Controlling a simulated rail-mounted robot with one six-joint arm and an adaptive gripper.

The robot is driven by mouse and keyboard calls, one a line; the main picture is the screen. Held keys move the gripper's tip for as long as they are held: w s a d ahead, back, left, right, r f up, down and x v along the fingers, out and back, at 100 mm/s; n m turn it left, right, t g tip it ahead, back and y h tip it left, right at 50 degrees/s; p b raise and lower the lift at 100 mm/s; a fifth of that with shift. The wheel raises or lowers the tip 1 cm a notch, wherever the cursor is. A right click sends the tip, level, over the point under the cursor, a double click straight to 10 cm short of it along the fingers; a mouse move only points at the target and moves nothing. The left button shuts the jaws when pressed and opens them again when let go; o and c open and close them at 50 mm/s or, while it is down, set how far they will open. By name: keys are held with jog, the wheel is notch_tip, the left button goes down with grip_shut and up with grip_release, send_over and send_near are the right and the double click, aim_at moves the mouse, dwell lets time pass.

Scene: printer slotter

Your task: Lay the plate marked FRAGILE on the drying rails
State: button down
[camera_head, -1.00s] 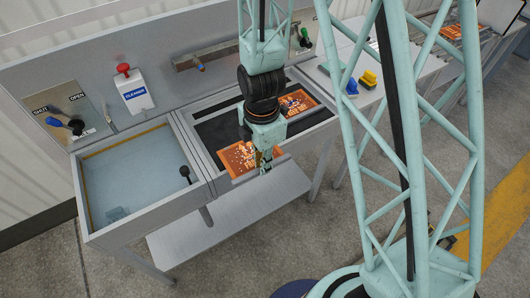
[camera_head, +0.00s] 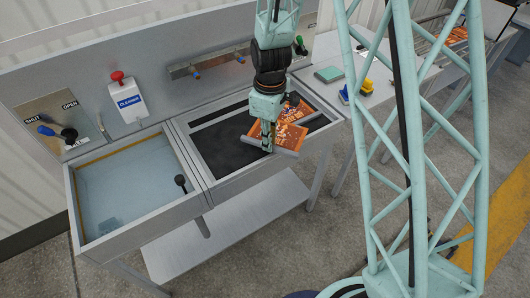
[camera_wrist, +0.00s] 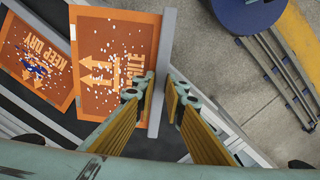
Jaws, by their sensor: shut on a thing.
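My gripper (camera_wrist: 157,92) is shut on the grey edge bar of an orange plate (camera_wrist: 110,50). In the head view my gripper (camera_head: 268,145) holds this plate (camera_head: 253,133) tilted above the dark bay of the bench. A second orange plate marked KEEP DRY (camera_wrist: 35,62), with white and blue specks, lies behind it. What look like rails with an orange plate (camera_head: 456,35) stand at the far upper right, partly hidden.
The dark bay (camera_head: 220,150) is bare on its left. A basin (camera_head: 130,190) stands left of it, with a CLEANER dispenser (camera_head: 128,100) behind. A side table with a green block (camera_head: 328,74) and a yellow-and-blue brush (camera_head: 364,88) is at right. My lattice column crosses the right side.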

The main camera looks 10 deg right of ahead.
aim_at(287, 125)
jog(key=w+d+m, duration=0.2)
jog(key=w+m, duration=0.1)
jog(key=w+d+r+m+b, duration=0.1)
jog(key=w+d+m, duration=0.1)
jog(key=w+m, duration=0.1)
jog(key=w+d+m, duration=0.3)
jog(key=shift+r+m+b, duration=0.3)
jog(key=shift+r+b, duration=0.1)
jog(key=shift+w+d+r+m, duration=0.25)
jog(key=shift+w+d+m, duration=0.45)
jog(key=shift+d+m, duration=0.15)
jog(key=shift+a, duration=0.1)
